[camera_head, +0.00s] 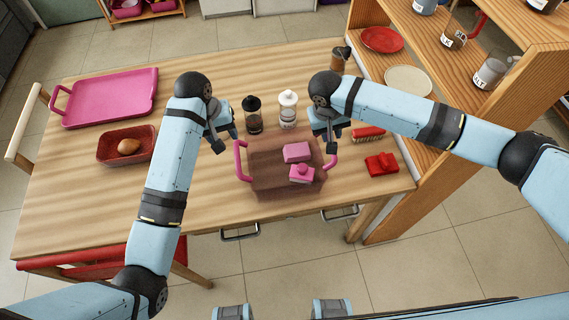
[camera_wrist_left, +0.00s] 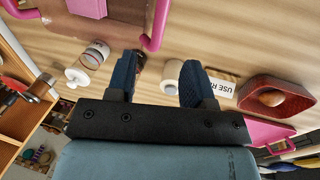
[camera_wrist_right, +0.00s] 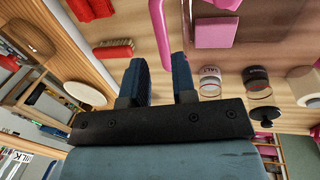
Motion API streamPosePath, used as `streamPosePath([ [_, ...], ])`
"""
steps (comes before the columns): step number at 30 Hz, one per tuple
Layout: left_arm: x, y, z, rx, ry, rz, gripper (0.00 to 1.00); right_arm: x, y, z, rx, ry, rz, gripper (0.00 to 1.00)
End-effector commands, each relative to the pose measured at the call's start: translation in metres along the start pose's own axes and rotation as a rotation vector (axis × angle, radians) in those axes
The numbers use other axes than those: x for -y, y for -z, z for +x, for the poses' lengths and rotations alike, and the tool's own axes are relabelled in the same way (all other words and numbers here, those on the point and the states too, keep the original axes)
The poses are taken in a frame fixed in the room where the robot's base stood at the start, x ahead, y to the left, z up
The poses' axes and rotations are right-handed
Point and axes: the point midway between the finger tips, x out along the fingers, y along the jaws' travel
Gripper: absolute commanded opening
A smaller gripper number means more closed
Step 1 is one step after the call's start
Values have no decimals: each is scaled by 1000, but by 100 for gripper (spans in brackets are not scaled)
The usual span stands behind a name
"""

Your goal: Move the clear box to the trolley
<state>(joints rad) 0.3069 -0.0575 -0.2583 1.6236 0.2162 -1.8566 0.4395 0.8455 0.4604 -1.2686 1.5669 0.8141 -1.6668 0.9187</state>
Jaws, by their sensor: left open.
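The clear box (camera_head: 262,182) is see-through with a brownish tint and has a pink handle at each end. It sits near the front edge of the wooden table, with two pink items (camera_head: 297,152) in it. My left gripper (camera_head: 226,139) is open and empty, above and just behind the left handle (camera_head: 240,160). That handle also shows in the left wrist view (camera_wrist_left: 157,28). My right gripper (camera_head: 331,140) is open, close above the right handle (camera_head: 331,158). The right wrist view shows this handle (camera_wrist_right: 161,32) just beyond the fingertips. I cannot make out a trolley.
Behind the box stand a dark-lidded jar (camera_head: 253,117) and a white-lidded jar (camera_head: 288,110). A brush (camera_head: 367,134) and red item (camera_head: 382,163) lie right. A pink tray (camera_head: 112,98) and red dish (camera_head: 113,148) are left. A wooden shelf (camera_head: 430,140) adjoins the table's right.

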Motion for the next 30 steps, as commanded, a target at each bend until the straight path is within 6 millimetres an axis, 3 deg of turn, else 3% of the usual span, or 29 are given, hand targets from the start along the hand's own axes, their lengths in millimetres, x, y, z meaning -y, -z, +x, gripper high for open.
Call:
streamPosePath([
  [9, 0, -1, 64, 3, 1, -1, 47, 0, 0, 64, 2, -1, -1, 25],
  [15, 0, 0, 94, 2, 1, -1, 47, 0, 0, 94, 1, 0, 0, 25],
  [21, 0, 0, 108, 1, 0, 0, 47, 0, 0, 108, 1, 0, 0, 25],
  [30, 0, 0, 110, 0, 0, 0, 47, 0, 0, 110, 0, 1, -1, 25],
])
